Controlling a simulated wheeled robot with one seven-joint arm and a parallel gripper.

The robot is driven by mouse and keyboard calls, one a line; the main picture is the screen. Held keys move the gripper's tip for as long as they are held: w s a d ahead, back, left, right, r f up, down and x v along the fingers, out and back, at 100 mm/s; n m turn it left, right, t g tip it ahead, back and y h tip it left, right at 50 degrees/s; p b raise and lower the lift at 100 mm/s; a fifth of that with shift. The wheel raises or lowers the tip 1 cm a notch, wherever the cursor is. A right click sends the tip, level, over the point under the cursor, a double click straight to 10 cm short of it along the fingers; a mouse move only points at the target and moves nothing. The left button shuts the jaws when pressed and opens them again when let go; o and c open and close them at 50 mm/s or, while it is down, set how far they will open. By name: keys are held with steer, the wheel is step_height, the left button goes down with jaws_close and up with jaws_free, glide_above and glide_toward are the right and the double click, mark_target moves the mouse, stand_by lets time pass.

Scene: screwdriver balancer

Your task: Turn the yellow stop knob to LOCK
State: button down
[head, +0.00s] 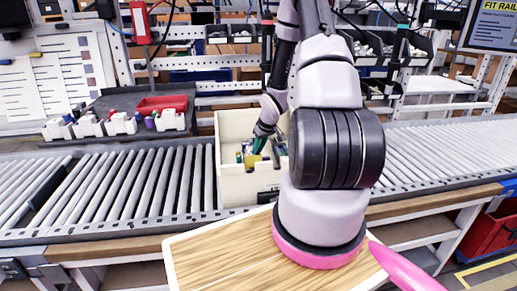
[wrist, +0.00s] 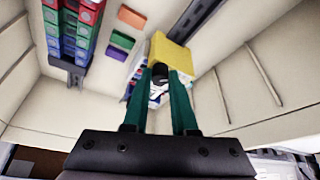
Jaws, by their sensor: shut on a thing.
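I cannot make out a yellow stop knob or a LOCK mark in either view. My gripper (head: 257,146) reaches down into a cream bin (head: 236,190) on the roller conveyor. In the wrist view its two green fingers (wrist: 161,88) close around a dark round piece (wrist: 160,73). A yellow block (wrist: 173,52) lies just beyond the fingertips. The fingers hide part of what is held, and I cannot tell whether it touches the yellow block. A red hanging unit (head: 140,20) and a dark hanging tool (head: 267,40) with a red band are above the conveyor.
In the bin, red, green and blue blocks (wrist: 75,30) stand at the left, near orange (wrist: 131,17) and purple (wrist: 123,40) pieces. The bin walls surround my gripper. A tray with a red bin (head: 162,104) is behind the conveyor. A wooden board (head: 225,250) is in front.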

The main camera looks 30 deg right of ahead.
steer(key=c, duration=0.7)
jaws_free()
steer(key=v, duration=1)
steer(key=shift+s+r, duration=0.1)
steer(key=shift+r, duration=0.25)
